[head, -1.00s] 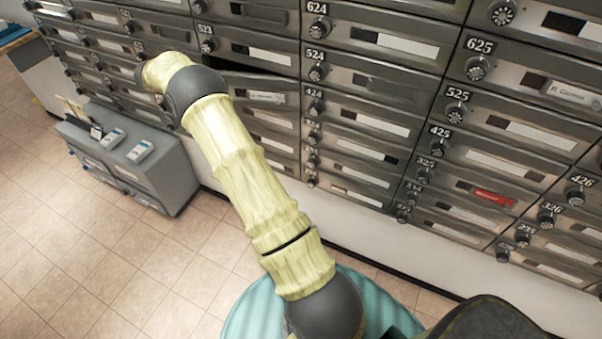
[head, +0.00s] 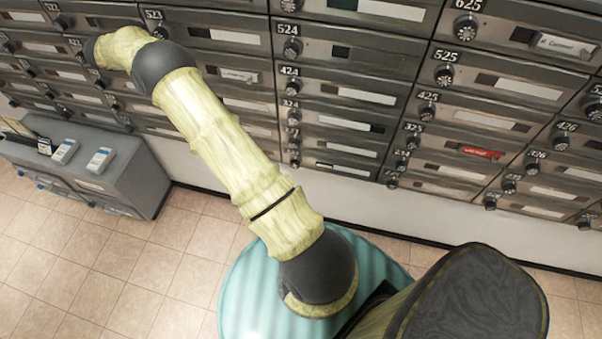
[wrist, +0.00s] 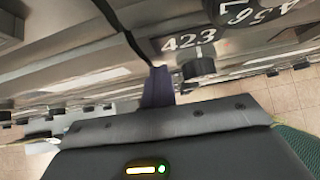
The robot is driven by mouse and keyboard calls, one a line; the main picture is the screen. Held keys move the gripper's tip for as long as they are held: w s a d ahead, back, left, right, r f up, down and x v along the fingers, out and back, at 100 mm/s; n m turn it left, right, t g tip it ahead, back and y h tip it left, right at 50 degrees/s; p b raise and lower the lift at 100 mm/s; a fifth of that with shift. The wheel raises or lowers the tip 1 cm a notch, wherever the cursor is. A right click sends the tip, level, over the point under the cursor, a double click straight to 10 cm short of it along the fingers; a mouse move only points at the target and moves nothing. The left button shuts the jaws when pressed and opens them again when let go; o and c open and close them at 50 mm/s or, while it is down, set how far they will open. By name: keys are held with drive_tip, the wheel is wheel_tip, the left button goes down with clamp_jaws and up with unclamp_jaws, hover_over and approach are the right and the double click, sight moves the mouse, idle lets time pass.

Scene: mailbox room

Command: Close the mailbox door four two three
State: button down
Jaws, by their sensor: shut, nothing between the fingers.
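The door of mailbox 423 (head: 262,80) is a grey metal panel with a small name label, below the door of box 523 in the head view. My arm hides its left part. It looks nearly flush, but I cannot tell whether it is fully closed. In the wrist view the white number 423 (wrist: 188,40) is upper right of my gripper (wrist: 158,82), with a round dark lock knob (wrist: 200,65) beside it. My gripper is shut and empty, its tip close to the box front beside a dark seam. I cannot tell whether it touches. The head view does not show it.
Rows of closed mailboxes (head: 350,55) fill the wall around. A grey low cabinet (head: 130,175) with small boxes and papers on top stands at the left against the wall. The tiled floor (head: 100,260) in front is clear.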

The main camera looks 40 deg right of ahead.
drive_tip(key=shift+d+r, duration=0.3)
drive_tip(key=shift+d, duration=0.3)
drive_tip(key=s+a+r+b, duration=0.3)
drive_tip(key=s+a+r, duration=0.2)
drive_tip(key=a, duration=0.5)
drive_tip(key=shift+v, duration=0.85)
drive_tip(key=shift+d+r, duration=0.1)
drive_tip(key=shift+d, duration=0.05)
